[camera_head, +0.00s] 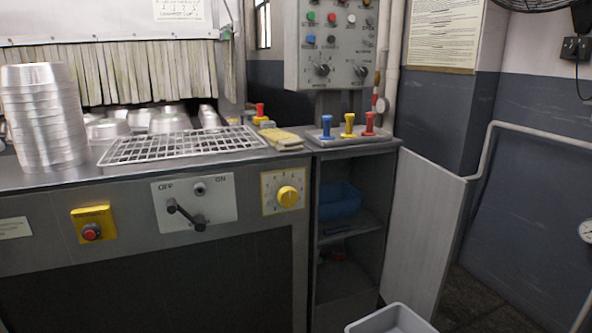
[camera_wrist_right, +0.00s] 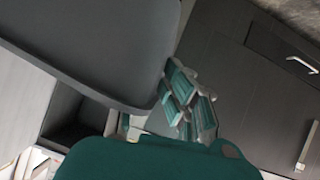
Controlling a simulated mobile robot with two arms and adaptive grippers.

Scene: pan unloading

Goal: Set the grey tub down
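The grey tub (camera_head: 392,319) shows at the bottom edge of the head view, right of the middle. Only its far rim and part of its inside are seen, and the rest is cut off. In the right wrist view a large dark grey body with a rounded corner, which looks like the tub (camera_wrist_right: 95,45), fills the upper left. My right gripper (camera_wrist_right: 160,112), with teal ribbed pads, has its fingers at that corner, one on each side. It looks shut on the tub's edge, though the contact is partly hidden. My left gripper is in neither view.
A steel counter (camera_head: 150,172) holds a stack of round pans (camera_head: 42,115) and a wire rack (camera_head: 180,145). A shelf unit (camera_head: 345,240) with a blue bin (camera_head: 338,199) stands right of it. A pale panel (camera_head: 422,225) and railing (camera_head: 520,130) flank the right.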

